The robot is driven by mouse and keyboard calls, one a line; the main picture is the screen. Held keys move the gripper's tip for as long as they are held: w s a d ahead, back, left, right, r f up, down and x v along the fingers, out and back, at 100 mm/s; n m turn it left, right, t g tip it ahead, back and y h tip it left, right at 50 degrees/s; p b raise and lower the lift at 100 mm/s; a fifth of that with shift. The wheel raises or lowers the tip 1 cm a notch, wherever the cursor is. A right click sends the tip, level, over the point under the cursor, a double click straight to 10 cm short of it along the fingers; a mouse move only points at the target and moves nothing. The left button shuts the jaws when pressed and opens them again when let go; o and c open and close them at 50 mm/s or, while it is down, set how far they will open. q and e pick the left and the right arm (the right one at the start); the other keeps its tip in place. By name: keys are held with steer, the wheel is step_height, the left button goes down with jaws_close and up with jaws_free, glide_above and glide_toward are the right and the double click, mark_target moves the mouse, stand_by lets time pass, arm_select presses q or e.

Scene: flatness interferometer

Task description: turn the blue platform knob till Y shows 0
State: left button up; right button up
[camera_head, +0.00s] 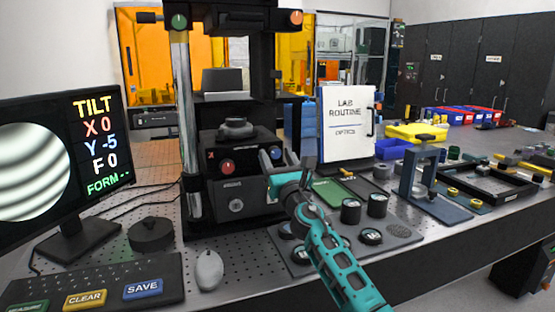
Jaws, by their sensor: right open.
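The monitor (60,165) at the left shows curved grey fringes and reads TILT X 0, Y -5, F 0, FORM --. The black interferometer (236,205) stands right of it. A red knob (227,166) is on the platform's front. The blue knob (276,153) is at the platform's right, partly hidden by my right gripper (266,164). My right gripper is open at the platform's right front, close to the blue knob. I cannot tell whether its fingers are around the knob or touching it. My left gripper is out of view.
A keyboard panel (100,277), a mouse (209,270) and a black puck (151,233) lie at the front left. A mat (400,231) with black cylinders is under my right arm. A white LAB ROUTINE board (346,120) stands behind.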

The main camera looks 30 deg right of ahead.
steer(key=shift+c, duration=0.4)
steer(key=c, duration=1)
steer(key=shift+o, duration=0.2)
steer(key=shift+m, duration=0.7)
steer(key=m+h, duration=0.2)
steer(key=m, duration=0.1)
steer(key=shift+a+g, duration=0.15)
steer(key=shift+g, duration=0.25)
steer(key=m+g+h, duration=0.1)
steer(key=m, duration=0.2)
steer(key=shift+a+r+m+h, duration=0.1)
steer(key=shift+m+h, duration=0.3)
steer(key=m+g+h+p, duration=0.1)
steer(key=m, duration=0.2)
steer(key=shift+r+m, duration=0.1)
steer(key=shift+m, duration=0.2)
steer(key=shift+a+m+g+h+p, duration=0.1)
steer(key=shift+m+g+h+p, duration=0.3)
steer(key=shift+m, duration=0.65)
steer(key=shift+m+g+p, duration=0.2)
steer(key=shift+m+g, duration=0.4)
steer(key=shift+m, duration=0.45)
